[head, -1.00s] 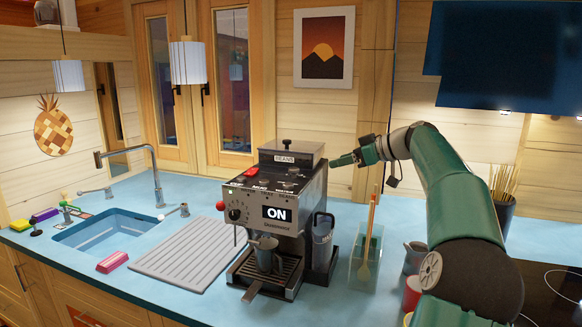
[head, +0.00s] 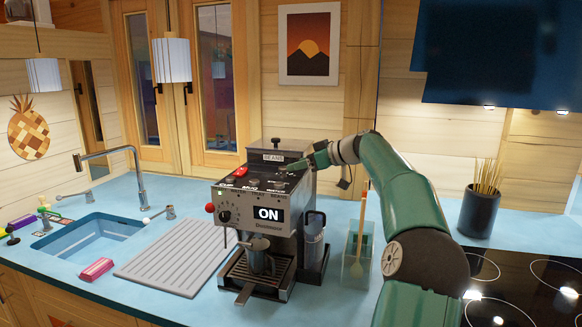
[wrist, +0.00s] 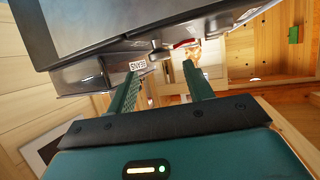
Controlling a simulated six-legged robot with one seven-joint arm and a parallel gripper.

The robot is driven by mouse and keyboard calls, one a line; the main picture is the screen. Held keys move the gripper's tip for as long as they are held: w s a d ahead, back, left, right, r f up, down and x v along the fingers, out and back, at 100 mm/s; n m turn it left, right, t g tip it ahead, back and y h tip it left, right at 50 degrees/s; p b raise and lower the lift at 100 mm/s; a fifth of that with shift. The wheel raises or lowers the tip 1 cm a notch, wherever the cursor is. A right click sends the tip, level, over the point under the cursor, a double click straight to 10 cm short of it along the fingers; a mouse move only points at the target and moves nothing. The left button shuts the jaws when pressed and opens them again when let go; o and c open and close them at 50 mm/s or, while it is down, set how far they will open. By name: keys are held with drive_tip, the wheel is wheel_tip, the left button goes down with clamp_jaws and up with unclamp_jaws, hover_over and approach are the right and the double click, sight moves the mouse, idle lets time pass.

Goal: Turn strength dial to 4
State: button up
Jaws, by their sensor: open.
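The coffee machine (head: 262,228) stands on the counter with its screen reading ON. Its top panel carries a red switch (head: 240,171) and small controls. A round dial with marks (head: 224,216) is on its front left; I cannot read which dial is strength or its setting. My gripper (head: 291,167) is over the right side of the machine's top, pointing left. In the wrist view my gripper (wrist: 160,69) has its two fingers apart, with a small metal knob (wrist: 158,56) in line with the gap. I cannot tell if they touch it.
A metal cup (head: 258,256) sits on the drip tray. The bean hopper (head: 286,150) rises behind the top panel. A clear holder with utensils (head: 358,262) stands right of the machine; a ridged drainboard (head: 172,262) lies left of it.

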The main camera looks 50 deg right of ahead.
sight(292, 178)
drive_tip(key=shift+x, duration=1.9)
drive_tip(key=shift+c, duration=0.2)
drive_tip(key=c, duration=0.9)
drive_tip(key=shift+r, duration=0.1)
drive_tip(key=shift+c, duration=0.2)
